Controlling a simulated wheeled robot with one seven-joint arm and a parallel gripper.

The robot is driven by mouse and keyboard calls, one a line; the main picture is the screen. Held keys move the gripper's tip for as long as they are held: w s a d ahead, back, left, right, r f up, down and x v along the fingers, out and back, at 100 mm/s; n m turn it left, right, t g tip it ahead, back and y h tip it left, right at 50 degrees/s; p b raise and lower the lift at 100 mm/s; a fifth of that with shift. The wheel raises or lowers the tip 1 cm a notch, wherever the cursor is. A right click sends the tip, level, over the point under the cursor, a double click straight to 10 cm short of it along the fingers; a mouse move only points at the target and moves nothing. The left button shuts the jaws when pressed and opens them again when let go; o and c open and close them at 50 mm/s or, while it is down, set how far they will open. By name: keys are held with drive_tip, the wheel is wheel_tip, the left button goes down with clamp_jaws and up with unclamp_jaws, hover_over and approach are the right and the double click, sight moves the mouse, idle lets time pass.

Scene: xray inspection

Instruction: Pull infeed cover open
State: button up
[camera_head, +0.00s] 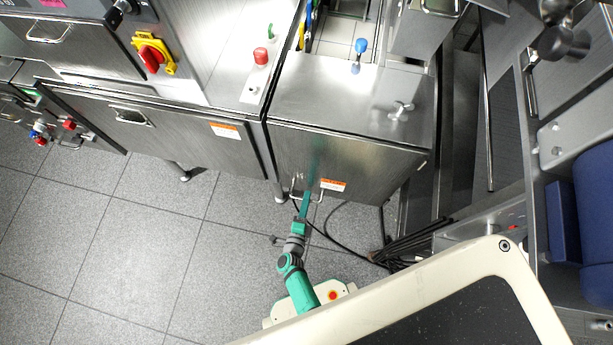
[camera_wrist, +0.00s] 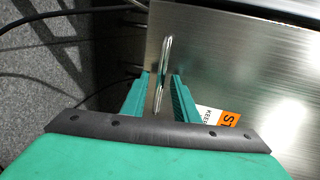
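The infeed cover (camera_head: 370,172) is a brushed-steel front panel on the steel housing at the centre right, with an orange-and-white label (camera_head: 333,185). It appears closed against the housing. A thin metal bar handle (camera_head: 292,188) is on its lower part. In the wrist view the handle (camera_wrist: 163,65) stands upright in the picture, between the two green fingers of my gripper (camera_wrist: 160,98). The fingers are apart, with a gap showing on each side of the bar. The cover's steel face (camera_wrist: 245,75) fills the right of that view. My gripper also shows in the head view (camera_head: 305,205).
A wider steel panel (camera_head: 170,145) with its own handle adjoins on the left. Black cables (camera_head: 395,248) lie on the floor right of my arm. Steel frames and a blue seat (camera_head: 590,205) stand at the right. Tiled floor (camera_head: 130,245) is clear at the left.

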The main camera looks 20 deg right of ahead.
drive_tip(key=shift+w+d+f, duration=0.1)
drive_tip(key=shift+w+d, duration=0.1)
drive_tip(key=shift+w, duration=0.15)
clamp_jaws()
drive_tip(key=shift+s, duration=0.15)
